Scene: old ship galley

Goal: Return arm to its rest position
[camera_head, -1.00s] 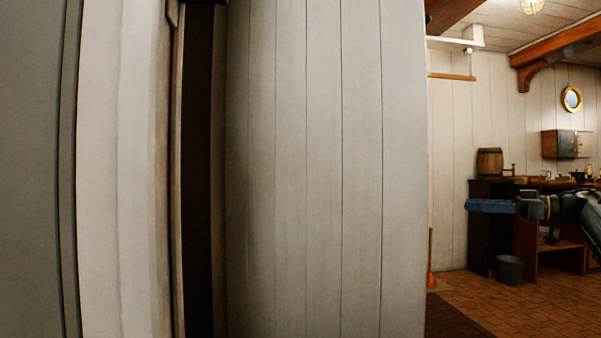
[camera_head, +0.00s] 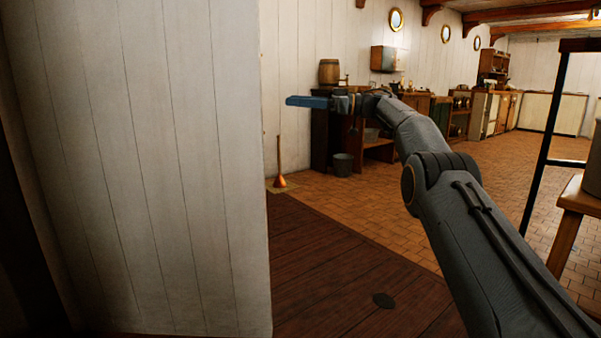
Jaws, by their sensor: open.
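My arm reaches up from the lower right of the head view, bends at a large grey joint, and stretches away to the left. My gripper (camera_head: 307,102) is at its far end, seen side-on with blue fingers pointing left. It is open, and I see nothing between the fingers, though the gap is hard to make out from this side. The gripper is in the air, in front of the dark wooden counter and to the right of the white wall's edge in the picture.
A white plank wall (camera_head: 150,160) fills the left, close by. A plunger (camera_head: 280,178), a grey bucket (camera_head: 343,164) and a barrel (camera_head: 329,71) are by the far wall. A dark frame (camera_head: 545,140) and wooden table (camera_head: 575,205) stand right. The tiled floor (camera_head: 470,165) is open.

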